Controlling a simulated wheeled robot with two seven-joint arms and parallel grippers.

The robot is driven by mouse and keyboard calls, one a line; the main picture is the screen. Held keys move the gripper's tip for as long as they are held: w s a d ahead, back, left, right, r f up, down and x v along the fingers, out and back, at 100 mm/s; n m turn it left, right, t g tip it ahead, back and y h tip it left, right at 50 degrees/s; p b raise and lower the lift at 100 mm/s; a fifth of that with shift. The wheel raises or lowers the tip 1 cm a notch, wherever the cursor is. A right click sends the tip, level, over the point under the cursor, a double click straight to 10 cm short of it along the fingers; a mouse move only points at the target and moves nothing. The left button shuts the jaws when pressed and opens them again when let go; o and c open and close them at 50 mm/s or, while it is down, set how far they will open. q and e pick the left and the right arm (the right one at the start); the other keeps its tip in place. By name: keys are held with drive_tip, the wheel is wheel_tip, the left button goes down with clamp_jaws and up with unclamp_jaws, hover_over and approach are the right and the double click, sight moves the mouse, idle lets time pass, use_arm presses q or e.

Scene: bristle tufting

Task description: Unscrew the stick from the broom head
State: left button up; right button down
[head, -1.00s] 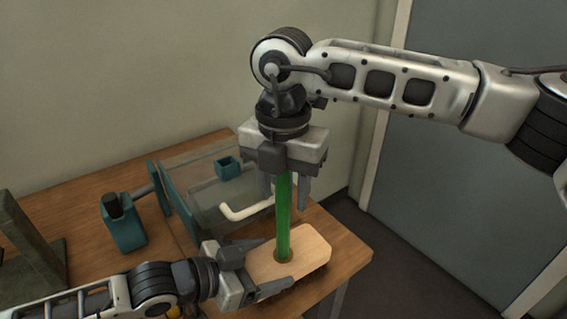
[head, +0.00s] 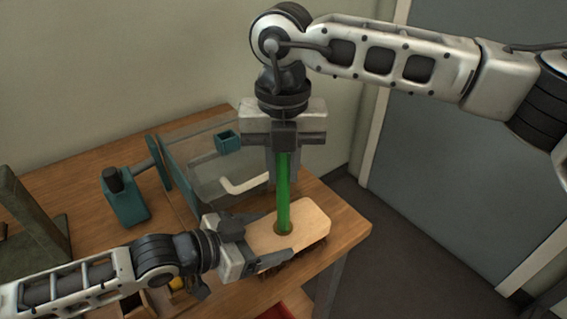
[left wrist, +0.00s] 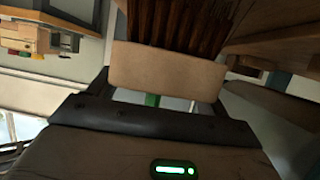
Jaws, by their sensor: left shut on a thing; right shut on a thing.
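The green stick (head: 284,200) stands upright in the hole of the pale wooden broom head (head: 308,224). Dark bristles show below the head's front edge. My right gripper (head: 284,172) comes from above and is shut on the upper part of the stick, hiding its top end. My left gripper (head: 264,252) is shut on the near left end of the broom head. In the left wrist view the broom head (left wrist: 165,75) lies across the jaws, with brown bristles (left wrist: 185,22) above it. A bit of the green stick (left wrist: 152,99) shows below it.
The broom head is at the right end of the wooden table (head: 342,222). A teal container (head: 124,203), a clear-walled teal fixture (head: 178,185) and a white bent handle (head: 245,184) stand behind and left. A dark stand (head: 30,225) is at far left. Floor is open to the right.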

drive_tip(key=n, duration=0.7)
drive_tip(key=shift+n, duration=0.4)
drive_tip(key=n, duration=0.4)
drive_tip(key=shift+a+n, duration=0.1)
drive_tip(key=shift+n, duration=0.3)
drive_tip(key=n, duration=0.7)
drive_tip(key=shift+s+r, duration=0.1)
drive_tip(key=n, duration=2.9)
drive_tip(key=shift+r, duration=0.1)
drive_tip(key=c, duration=1.3)
unclamp_jaws()
